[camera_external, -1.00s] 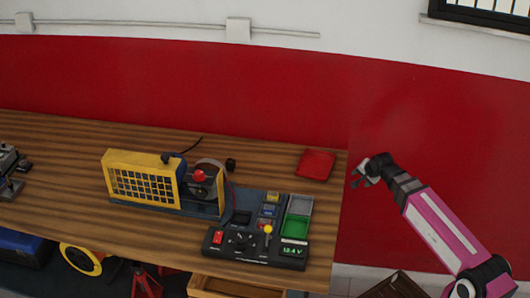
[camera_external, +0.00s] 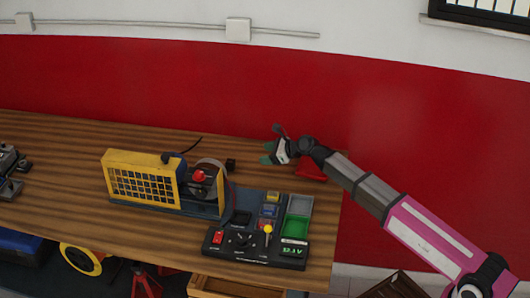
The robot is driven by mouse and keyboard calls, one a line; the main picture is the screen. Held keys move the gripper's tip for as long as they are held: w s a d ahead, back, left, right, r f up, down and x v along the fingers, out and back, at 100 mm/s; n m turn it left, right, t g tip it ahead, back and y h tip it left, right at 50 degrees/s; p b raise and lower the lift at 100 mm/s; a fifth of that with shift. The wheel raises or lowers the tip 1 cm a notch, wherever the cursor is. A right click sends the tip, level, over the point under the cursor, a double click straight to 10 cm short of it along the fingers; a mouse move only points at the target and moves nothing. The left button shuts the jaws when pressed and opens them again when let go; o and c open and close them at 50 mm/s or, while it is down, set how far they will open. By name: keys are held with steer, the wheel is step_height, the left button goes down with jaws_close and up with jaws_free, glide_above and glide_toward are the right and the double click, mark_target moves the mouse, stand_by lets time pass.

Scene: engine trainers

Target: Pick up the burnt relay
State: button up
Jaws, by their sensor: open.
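The engine trainer (camera_external: 165,180) stands on the wooden bench, with a yellow grille, a red knob and a dark base. Several small relay-like blocks sit in a row on the base: a yellowish-topped one (camera_external: 272,197) at the back and a blue-grey one (camera_external: 268,211) in front of it. A dark block (camera_external: 240,218) sits to their left. I cannot tell which one is burnt. My gripper (camera_external: 272,146) is open and empty, its fingers spread, above the back of the bench behind the row of blocks.
A green-and-grey tray (camera_external: 297,205) lies right of the blocks. A red object (camera_external: 311,171) is partly hidden under my arm. The bench's left middle is clear.

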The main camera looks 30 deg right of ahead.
steer(key=m+y, duration=0.1)
glide_toward(234, 161)
steer(key=shift+w+a+f, duration=0.15)
steer(key=shift+w, duration=0.25)
steer(key=shift+w+a+f, duration=0.15)
steer(key=shift+w, duration=0.25)
steer(key=x, duration=1)
steer(key=shift+a+f, duration=0.2)
steer(key=shift+a, duration=0.15)
steer(key=shift+s, duration=0.1)
steer(key=c, duration=1)
